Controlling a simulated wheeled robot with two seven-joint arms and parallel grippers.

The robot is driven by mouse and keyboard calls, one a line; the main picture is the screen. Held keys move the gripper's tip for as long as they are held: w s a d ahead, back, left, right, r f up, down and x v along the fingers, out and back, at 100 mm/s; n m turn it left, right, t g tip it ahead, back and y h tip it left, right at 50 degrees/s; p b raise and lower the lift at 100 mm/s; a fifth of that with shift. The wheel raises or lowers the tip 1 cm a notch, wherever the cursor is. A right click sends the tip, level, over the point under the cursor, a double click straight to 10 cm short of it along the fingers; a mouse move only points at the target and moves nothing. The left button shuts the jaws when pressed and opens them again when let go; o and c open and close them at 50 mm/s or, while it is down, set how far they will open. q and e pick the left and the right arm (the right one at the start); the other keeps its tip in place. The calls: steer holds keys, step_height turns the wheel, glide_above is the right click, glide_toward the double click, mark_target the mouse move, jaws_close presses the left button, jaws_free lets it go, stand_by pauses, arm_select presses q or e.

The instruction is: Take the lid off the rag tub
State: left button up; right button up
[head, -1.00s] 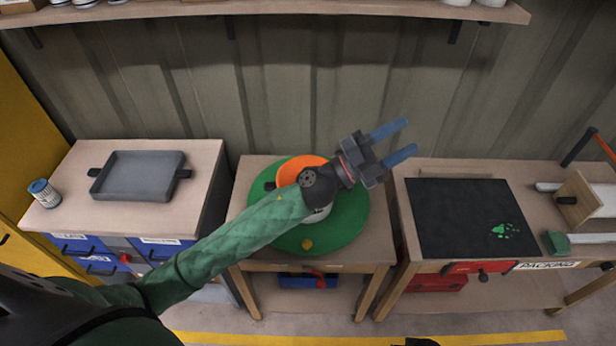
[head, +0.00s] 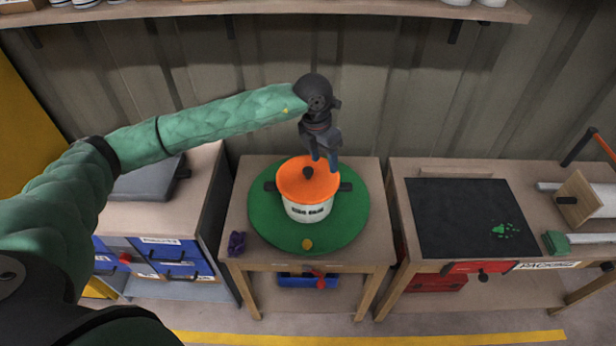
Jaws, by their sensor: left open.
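The rag tub (head: 308,211) is a white round pot with a dark printed label and dark side handles. It stands on a round green mat (head: 270,232) on the middle table. Its orange lid (head: 290,188) sits on top, with a dark knob (head: 308,172) in the middle. My left gripper (head: 329,168) points down, open and empty, by the back right part of the lid, beside the knob. I cannot tell whether it touches the lid. My right gripper is not in view.
A purple crumpled thing (head: 237,243) lies at the table's front left, and a small yellow piece (head: 307,244) on the mat. A grey tray (head: 147,183) is on the left cabinet, partly behind my arm. A black mat (head: 450,215) covers part of the right bench.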

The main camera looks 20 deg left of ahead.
mark_target(308, 170)
arm_select(q)
steer(key=shift+y, duration=0.9)
steer(key=a, duration=0.1)
steer(key=w+a, duration=0.1)
steer(key=a, duration=0.2)
steer(key=shift+w+r, duration=0.2)
steer(key=shift+r, duration=0.2)
steer(key=shift+w+a+n, duration=0.1)
steer(key=shift+a+n, duration=0.15)
steer(key=shift+n, duration=0.05)
steer(key=shift+f+p, duration=0.65)
steer(key=shift+f, duration=0.6)
steer(key=f+p, duration=0.1)
steer(key=f, duration=0.1)
steer(key=f+p, duration=0.2)
steer(key=shift+w+a, duration=0.2)
steer(key=shift+f, duration=0.65)
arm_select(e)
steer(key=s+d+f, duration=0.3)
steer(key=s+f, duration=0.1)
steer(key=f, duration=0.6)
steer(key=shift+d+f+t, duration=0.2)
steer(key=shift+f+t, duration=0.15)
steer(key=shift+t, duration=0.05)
arm_select(q)
steer(key=c, duration=1)
steer(key=shift+c, duration=0.3)
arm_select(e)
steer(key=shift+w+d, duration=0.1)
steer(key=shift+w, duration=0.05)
